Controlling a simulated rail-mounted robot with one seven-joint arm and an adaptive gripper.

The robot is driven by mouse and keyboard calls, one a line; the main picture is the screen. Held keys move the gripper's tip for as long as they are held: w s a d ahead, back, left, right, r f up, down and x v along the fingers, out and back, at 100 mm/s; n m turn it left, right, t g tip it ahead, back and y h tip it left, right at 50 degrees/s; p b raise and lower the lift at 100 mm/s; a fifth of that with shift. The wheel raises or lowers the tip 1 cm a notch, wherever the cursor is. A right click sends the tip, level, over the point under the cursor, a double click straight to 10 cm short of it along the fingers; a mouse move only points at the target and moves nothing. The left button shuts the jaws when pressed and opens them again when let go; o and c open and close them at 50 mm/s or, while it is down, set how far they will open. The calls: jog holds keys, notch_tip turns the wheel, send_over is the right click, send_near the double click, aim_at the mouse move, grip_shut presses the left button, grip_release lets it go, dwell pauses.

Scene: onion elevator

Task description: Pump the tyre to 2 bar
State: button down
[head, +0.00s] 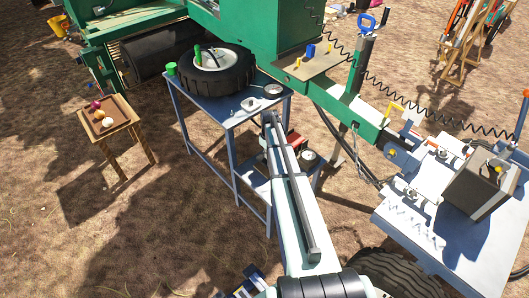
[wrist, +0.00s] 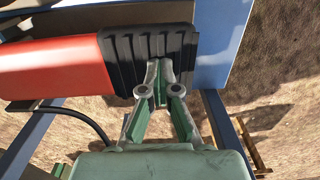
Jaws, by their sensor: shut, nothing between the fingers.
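The tyre (head: 240,80), black with a pale hub, lies flat on the blue table (head: 228,118) in the head view. A green piece stands on its hub. A red body (head: 293,141) shows low beside the table, partly hidden by my arm. In the wrist view a red cylinder (wrist: 50,70) with a black ribbed end (wrist: 178,42) fills the upper left, probably the same thing. My gripper (wrist: 158,82) is shut and empty, its fingertips over the ribbed end in the picture; I cannot tell whether they touch it. My arm hides the gripper in the head view.
A green can (head: 171,69) and a round metal dish (head: 273,90) are on the table. A round dial-like thing (head: 308,156) sits by the red body. A dark hose (wrist: 75,117) curves below the cylinder. A wooden stand (head: 107,117) with onions is at left.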

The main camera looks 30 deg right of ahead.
jog(key=shift+s+f, duration=0.2)
jog(key=shift+f, duration=0.3)
jog(key=shift+r, duration=0.1)
jog(key=shift+r+p, duration=0.45)
jog(key=shift+r, duration=0.15)
notch_tip(320, 180, up, 14)
jog(key=shift+w+a+f+p, duration=0.15)
jog(key=shift+a+f+p, duration=0.1)
jog(key=shift+p, duration=0.1)
dwell(0.3)
